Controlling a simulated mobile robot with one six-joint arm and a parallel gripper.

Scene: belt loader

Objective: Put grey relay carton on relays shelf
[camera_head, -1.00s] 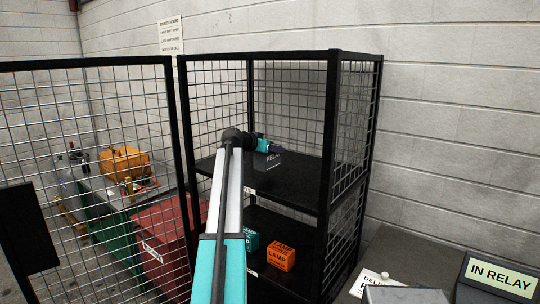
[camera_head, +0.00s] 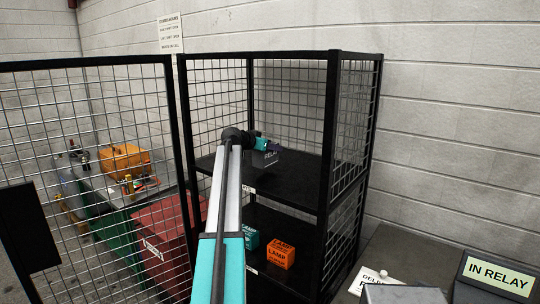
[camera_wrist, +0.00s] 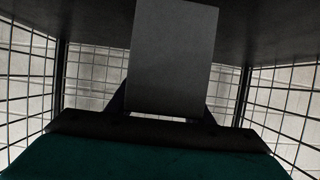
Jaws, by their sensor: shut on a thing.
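The grey relay carton (camera_head: 265,159), with "RELAY" lettering, is in the cage's upper level, at or just above the upper shelf (camera_head: 300,177). I cannot tell whether it touches the shelf. My gripper (camera_head: 270,147) is shut on the carton. In the wrist view the carton (camera_wrist: 172,60) shows as a plain grey block between the fingers (camera_wrist: 162,112), with the dark shelf surface (camera_wrist: 270,25) beyond it. A white label on the upper shelf's front edge is partly hidden by my arm.
The lower shelf holds an orange lamp carton (camera_head: 281,255) and a teal carton (camera_head: 251,239). The mesh door (camera_head: 90,150) stands open at the left. Mesh walls and black posts (camera_head: 328,150) bound the shelf. The upper shelf is clear right of the carton. An "IN RELAY" sign (camera_head: 499,276) is at lower right.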

